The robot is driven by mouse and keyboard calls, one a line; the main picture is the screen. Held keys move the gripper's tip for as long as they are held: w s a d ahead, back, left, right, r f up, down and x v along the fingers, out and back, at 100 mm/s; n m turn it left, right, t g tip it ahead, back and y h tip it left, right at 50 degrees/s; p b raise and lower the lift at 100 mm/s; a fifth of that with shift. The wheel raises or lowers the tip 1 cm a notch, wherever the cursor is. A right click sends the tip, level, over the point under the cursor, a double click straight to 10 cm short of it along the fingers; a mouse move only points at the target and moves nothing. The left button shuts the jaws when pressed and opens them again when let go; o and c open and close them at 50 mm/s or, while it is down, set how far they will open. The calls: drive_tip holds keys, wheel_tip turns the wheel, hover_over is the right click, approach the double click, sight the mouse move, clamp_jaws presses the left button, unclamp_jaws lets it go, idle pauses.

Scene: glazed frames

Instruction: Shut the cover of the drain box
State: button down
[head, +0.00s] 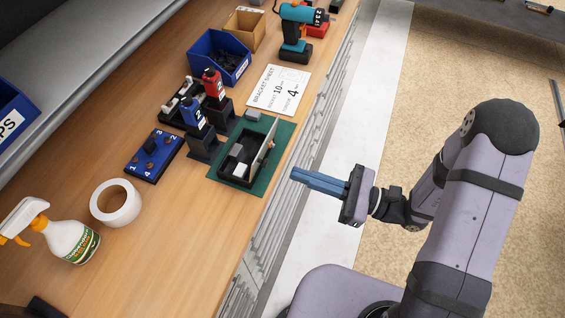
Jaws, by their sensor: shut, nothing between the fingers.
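The drain box (237,180) is a small dark open-topped box on a green mat (217,170) near the bench's front edge. Its cover (263,149) stands raised along the box's right side, so the box is open. A pale block shows inside the box. My gripper (294,174) is shut and empty, with blue fingers pointing left toward the box. It is to the right of the box and apart from it, beyond the bench edge in the picture.
A blue numbered block (153,155), a tape roll (115,203) and a spray bottle (68,238) are to the left. A bracket sheet (278,90) lies beyond. Bare wood is in front of the mat.

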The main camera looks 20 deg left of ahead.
drive_tip(key=shift+s+a+r+p, duration=0.15)
drive_tip(key=shift+a+p, duration=0.3)
drive_tip(key=shift+a, duration=0.9)
drive_tip(key=shift+a+r+p, duration=0.15)
drive_tip(key=shift+a+p, duration=0.3)
drive_tip(key=shift+a, duration=0.85)
drive_tip(key=shift+r, duration=0.1)
